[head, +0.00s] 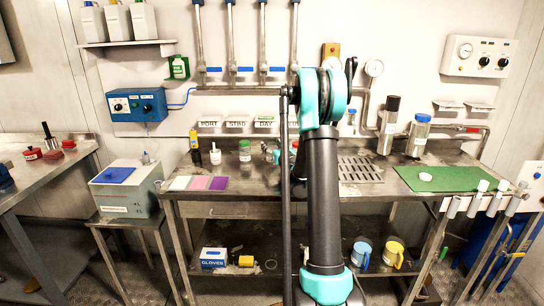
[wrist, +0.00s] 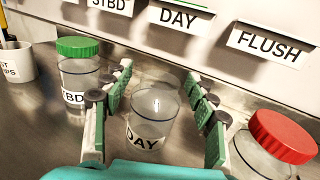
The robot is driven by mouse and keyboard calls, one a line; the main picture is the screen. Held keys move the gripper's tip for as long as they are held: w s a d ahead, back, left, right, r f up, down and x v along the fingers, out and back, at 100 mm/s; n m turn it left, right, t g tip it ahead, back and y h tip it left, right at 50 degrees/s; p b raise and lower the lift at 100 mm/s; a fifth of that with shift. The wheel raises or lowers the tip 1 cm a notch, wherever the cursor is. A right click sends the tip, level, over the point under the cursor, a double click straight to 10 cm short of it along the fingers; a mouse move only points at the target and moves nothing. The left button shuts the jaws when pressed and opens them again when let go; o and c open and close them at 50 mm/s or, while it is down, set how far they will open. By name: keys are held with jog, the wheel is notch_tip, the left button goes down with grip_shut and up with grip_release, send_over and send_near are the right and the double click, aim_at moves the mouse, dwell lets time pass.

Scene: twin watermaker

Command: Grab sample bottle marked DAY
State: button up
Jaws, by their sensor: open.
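The sample bottle marked DAY (wrist: 150,128) is a clear, upright container on the steel bench in the wrist view, with no lid visible on top. My gripper (wrist: 158,76) is open, with one green-padded finger on each side of this bottle. Small gaps seem to show between pads and bottle; I cannot tell if either touches. The wall label DAY (wrist: 180,18) is behind it. In the head view my arm hides the gripper and most of the area around the bottle.
A green-lidded bottle (wrist: 80,72) marked STBD stands close outside the left finger. A red-lidded bottle (wrist: 270,145) is close outside the right finger. A white cup (wrist: 16,62) is at far left. The wall panel with the FLUSH label (wrist: 268,44) rises behind.

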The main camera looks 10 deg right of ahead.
jog(key=c, duration=1.1)
